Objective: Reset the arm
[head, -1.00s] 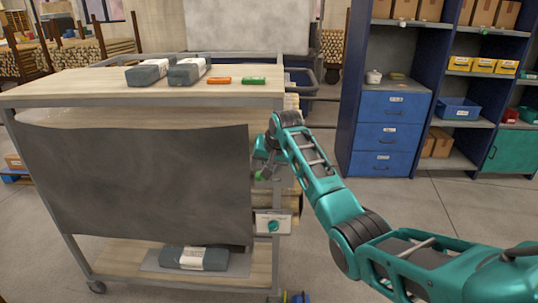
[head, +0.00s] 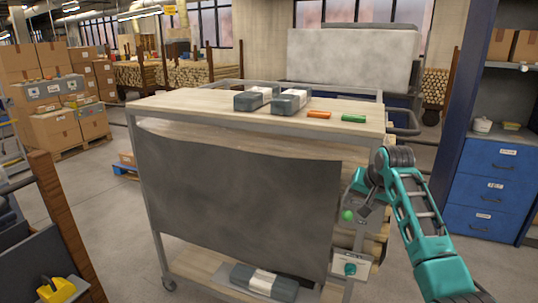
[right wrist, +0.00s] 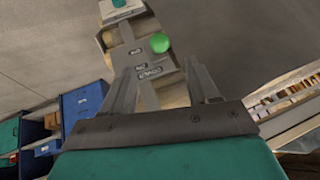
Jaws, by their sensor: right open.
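My right gripper (head: 358,203) is at the right end of a wheeled cart, with its jaws apart and nothing seen between them. In the right wrist view the two fingers (right wrist: 164,85) point toward a grey labelled panel with a round green knob (right wrist: 160,43). The green knob (head: 347,215) also shows beside the fingertips in the head view; whether they touch it I cannot tell. My right arm reaches in from the lower right. My left gripper is out of view.
The cart's top (head: 210,108) holds two wrapped grey packs (head: 291,101), an orange block (head: 319,114) and a green block (head: 353,118). A box with a teal dial (head: 350,268) hangs below the knob. Blue drawers (head: 490,188) stand right. Open floor lies left.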

